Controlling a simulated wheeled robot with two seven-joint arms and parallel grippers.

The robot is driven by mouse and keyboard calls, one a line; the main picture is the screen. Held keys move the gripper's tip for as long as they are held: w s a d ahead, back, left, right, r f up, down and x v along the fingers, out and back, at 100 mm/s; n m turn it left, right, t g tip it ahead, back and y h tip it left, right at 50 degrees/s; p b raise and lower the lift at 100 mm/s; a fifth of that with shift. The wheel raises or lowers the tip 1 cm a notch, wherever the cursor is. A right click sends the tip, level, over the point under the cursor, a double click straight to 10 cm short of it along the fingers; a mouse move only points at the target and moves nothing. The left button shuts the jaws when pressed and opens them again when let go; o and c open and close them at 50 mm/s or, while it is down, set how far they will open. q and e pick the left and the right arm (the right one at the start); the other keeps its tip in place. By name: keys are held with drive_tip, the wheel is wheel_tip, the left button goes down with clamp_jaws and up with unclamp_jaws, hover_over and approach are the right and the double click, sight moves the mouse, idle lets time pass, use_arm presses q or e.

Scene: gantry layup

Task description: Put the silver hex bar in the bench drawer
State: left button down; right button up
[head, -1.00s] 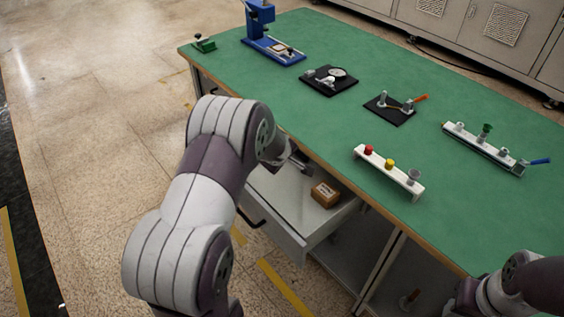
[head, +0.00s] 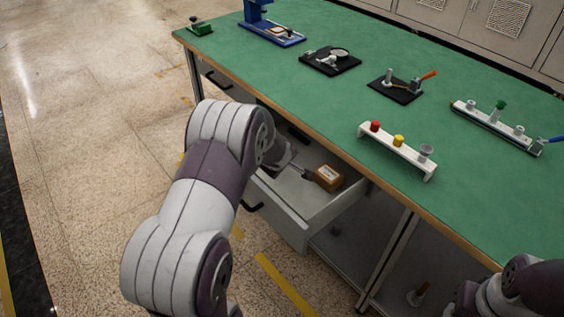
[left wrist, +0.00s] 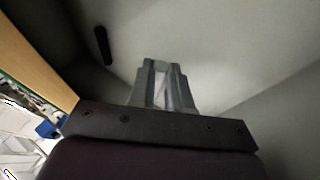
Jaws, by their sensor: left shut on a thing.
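The bench drawer (head: 312,208) is pulled open under the green bench top, with pale inner walls. My left gripper (head: 306,174) is inside or just over the drawer opening, beside a brown box. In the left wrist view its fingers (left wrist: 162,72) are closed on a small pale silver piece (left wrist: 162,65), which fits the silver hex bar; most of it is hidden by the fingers. The light drawer floor (left wrist: 225,50) fills the background there. I cannot tell whether the bar touches the floor. My right arm shows at the lower right, with its gripper out of sight.
The brown box (head: 329,178) lies in the drawer to the right of my left gripper. The bench top (head: 330,105) is close above. A white rack with coloured pegs (head: 398,152) stands near its front edge. A dark bar (left wrist: 101,45) shows in the left wrist view.

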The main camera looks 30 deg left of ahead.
use_arm(q)
drive_tip(key=shift+f+b, duration=0.35)
drive_tip(key=shift+f, duration=0.3)
drive_tip(key=c, duration=1)
unclamp_jaws()
drive_tip(key=p+v, duration=0.4)
drive_tip(key=v, duration=0.8)
drive_tip(key=shift+s+d+r, duration=0.1)
drive_tip(key=shift+s+r, duration=0.15)
drive_tip(key=shift+r, duration=0.05)
drive_tip(key=shift+d, duration=0.1)
